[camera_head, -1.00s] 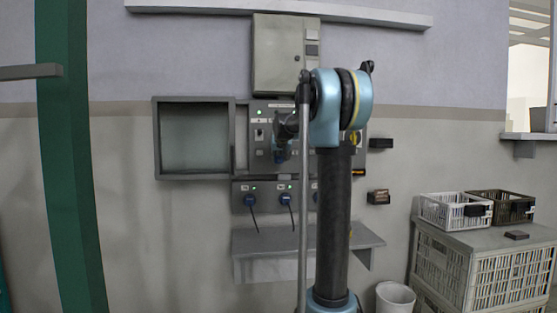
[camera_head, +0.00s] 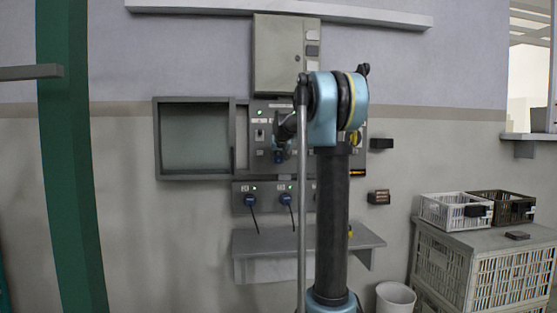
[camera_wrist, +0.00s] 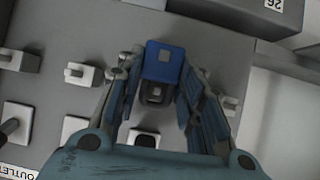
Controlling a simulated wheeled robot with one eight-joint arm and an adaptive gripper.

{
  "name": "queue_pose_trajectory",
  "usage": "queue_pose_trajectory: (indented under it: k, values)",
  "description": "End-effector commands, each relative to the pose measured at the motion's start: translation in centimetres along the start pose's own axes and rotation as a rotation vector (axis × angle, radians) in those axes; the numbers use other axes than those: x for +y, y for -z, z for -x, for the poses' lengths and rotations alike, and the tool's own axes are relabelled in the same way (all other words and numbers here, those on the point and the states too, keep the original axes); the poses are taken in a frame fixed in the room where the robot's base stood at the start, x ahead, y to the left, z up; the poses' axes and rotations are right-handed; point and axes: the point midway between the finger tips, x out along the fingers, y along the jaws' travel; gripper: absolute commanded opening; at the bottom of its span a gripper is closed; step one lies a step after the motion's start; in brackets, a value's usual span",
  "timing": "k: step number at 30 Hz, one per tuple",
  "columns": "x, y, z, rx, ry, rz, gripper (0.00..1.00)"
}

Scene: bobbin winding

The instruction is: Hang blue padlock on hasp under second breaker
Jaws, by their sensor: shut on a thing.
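The blue padlock (camera_wrist: 164,58) is between my gripper's fingers (camera_wrist: 155,85) in the wrist view. Its blue body points to the top of that view and a dark part, probably the shackle, lies below it. My gripper is shut on it. In the head view the padlock (camera_head: 279,157) shows small and blue at the lower front of the grey breaker panel (camera_head: 259,165). Pale hasp-like brackets (camera_wrist: 82,74) stand in a row on the panel, with square plates (camera_wrist: 76,129) beside them. Whether the padlock touches a hasp is hidden by the fingers.
A socket strip with blue plugs (camera_head: 250,201) runs below the panel, above a grey shelf (camera_head: 290,240). An open grey wall box (camera_head: 157,140) is at the left, a cabinet (camera_head: 278,60) above. Crates (camera_head: 440,262) and a white bin (camera_head: 395,298) stand at right.

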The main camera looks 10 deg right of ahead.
Motion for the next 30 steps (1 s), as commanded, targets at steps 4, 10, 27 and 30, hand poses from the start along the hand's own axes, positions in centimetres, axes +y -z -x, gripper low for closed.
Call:
queue_pose_trajectory:
  k: [4, 10, 27, 30]
  values:
    - [-0.01, 0.17, -0.25, 0.0, 0.0, 0.0, 0.0]
    - [-0.02, 0.19, -0.28, 0.0, 0.0, 0.0, 0.0]
    - [-0.05, -0.25, -0.57, 0.0, 0.0, 0.0, 0.0]
    - [-0.06, -0.4, -0.66, 0.0, 0.0, 0.0, 0.0]
